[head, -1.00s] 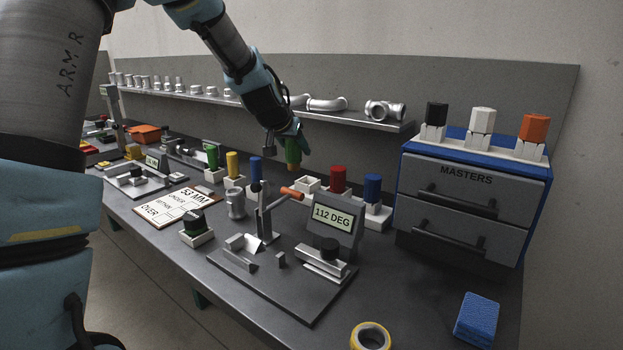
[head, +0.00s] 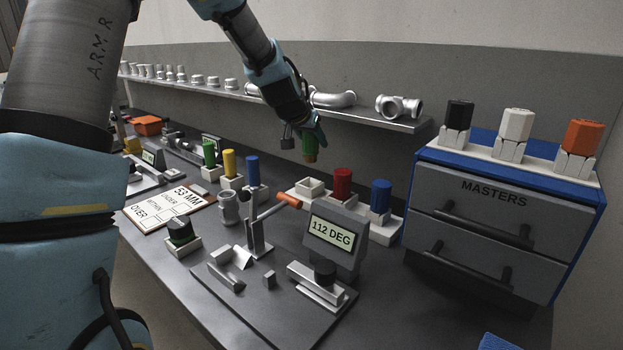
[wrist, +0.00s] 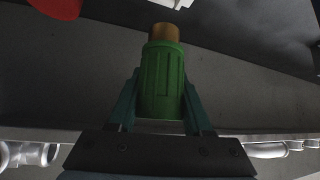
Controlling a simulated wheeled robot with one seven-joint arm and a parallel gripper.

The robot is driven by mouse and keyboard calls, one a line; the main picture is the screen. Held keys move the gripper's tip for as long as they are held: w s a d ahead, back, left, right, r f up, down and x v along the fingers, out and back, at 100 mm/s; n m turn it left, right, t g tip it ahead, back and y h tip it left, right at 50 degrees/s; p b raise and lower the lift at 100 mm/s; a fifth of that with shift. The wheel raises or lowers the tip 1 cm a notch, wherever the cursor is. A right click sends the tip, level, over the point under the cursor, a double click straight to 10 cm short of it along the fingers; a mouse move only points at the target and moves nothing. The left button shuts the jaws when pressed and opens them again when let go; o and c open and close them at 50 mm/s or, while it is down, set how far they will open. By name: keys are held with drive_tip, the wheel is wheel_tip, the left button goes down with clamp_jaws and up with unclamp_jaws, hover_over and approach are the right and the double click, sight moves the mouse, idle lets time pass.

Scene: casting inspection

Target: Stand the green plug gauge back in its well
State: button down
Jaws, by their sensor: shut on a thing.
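My gripper (head: 312,136) is shut on the green plug gauge (head: 310,150), held in the air above the back of the bench. In the wrist view the gauge (wrist: 162,85) sits between both fingers (wrist: 160,108), its brass-coloured end pointing away from the palm. A white block with an empty square well (head: 310,187) stands below the gauge in the head view, apart from it. A red plug gauge (head: 342,183) and a blue one (head: 380,195) stand upright in white blocks to its right. The wrist view shows part of a white block (wrist: 170,3) at the top.
The 112 DEG display stand (head: 334,232) and orange-ended lever (head: 288,201) are in front of the well. A pipe shelf (head: 380,121) runs behind. Drawers (head: 485,225) stand right. Another green gauge (head: 209,153), a yellow and a blue one stand left.

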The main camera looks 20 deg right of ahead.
sight(313, 182)
wheel_tip(313, 182, down, 8)
drive_tip(key=shift+f+p, duration=0.25)
drive_tip(key=shift+p, duration=0.25)
drive_tip(key=shift+c, duration=1.6)
unclamp_jaws()
drive_tip(key=shift+f, duration=0.15)
drive_tip(key=shift+s+a, duration=0.1)
drive_tip(key=a+f+b+v, duration=0.1)
drive_tip(key=b+v, duration=0.2)
drive_tip(key=v, duration=0.7)
drive_tip(key=s+a+n+g+y+p, duration=0.1)
drive_tip(key=s+a, duration=0.4)
drive_tip(key=a, duration=0.5)
drive_tip(key=s+a+f+n+g+y+p, duration=0.1)
drive_tip(key=s+a+n+g+y+p, duration=0.1)
drive_tip(key=a, duration=0.9)
drive_tip(key=s+a+n+g+y+p, duration=0.1)
drive_tip(key=s+a+n+y+p, duration=0.1)
drive_tip(key=s+a+n, duration=0.3)
drive_tip(key=s+a+y, duration=0.1)
drive_tip(key=s+a, duration=0.2)
drive_tip(key=a, duration=0.3)
drive_tip(key=shift+a+f, duration=0.2)
